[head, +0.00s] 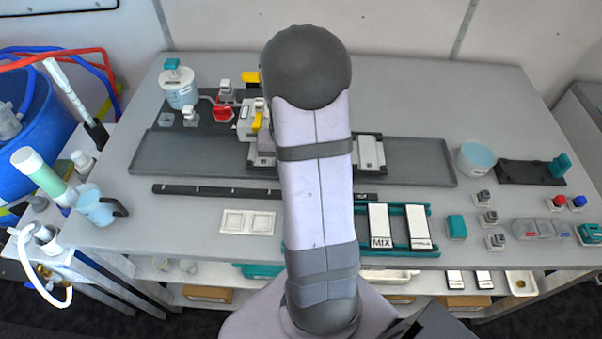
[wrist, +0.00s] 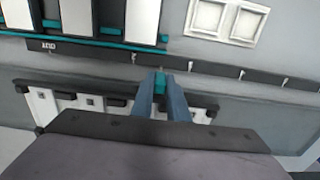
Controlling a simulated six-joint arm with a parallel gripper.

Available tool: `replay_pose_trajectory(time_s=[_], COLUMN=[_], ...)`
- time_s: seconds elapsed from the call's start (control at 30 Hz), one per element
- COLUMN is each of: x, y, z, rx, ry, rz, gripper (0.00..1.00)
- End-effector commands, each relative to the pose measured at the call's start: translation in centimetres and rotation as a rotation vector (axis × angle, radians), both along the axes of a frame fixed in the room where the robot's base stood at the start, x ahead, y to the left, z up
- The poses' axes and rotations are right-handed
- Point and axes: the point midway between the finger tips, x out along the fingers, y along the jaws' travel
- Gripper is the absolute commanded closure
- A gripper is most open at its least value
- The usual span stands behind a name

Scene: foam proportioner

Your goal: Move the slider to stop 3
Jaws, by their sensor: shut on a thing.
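My gripper (wrist: 160,88) shows in the wrist view, its two blue-grey fingers closed on a small teal piece (wrist: 160,82), which looks like the slider's knob. The piece appears beside the dark rail (wrist: 215,68) with white tick marks, between two ticks in the picture. Whether it sits exactly at a stop I cannot tell. In the head view the same dark rail (head: 215,190) runs across the bench, and my arm covers its middle part and hides the gripper and the teal piece.
A dark bar with white blocks (wrist: 45,105) lies close to the fingers. A teal frame with white plates, one marked MIX (head: 381,226), and a double white panel (head: 248,222) stand in front of the rail. A long grey tray (head: 190,155) lies behind it.

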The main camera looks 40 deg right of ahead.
Motion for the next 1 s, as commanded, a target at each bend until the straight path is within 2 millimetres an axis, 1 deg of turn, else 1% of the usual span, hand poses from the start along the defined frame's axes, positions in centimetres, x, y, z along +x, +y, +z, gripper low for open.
replay_pose_trajectory(time_s=[0.03,0.27,0.3,0.37,0.4,0.77,0.87,1.0], x=[0.2,0.2,0.2,0.2,0.2,0.2,0.3,0.3], y=[0.1,0.1,0.1,0.1,0.1,0.1,0.1,0.1], z=[0.1,0.1,0.1,0.1,0.1,0.3,1.0,2.7], rx=[-0.001,-0.003,-0.002,-0.003,-0.003,-0.002,-0.003,-0.004], ry=[-0.001,-0.001,-0.002,-0.001,-0.001,-0.002,-0.003,-0.006], rz=[0.001,0.000,-0.001,-0.001,-0.001,-0.001,-0.001,-0.001], gripper=[1.00,1.00,0.84,0.69,0.67,0.67,0.67,0.67])
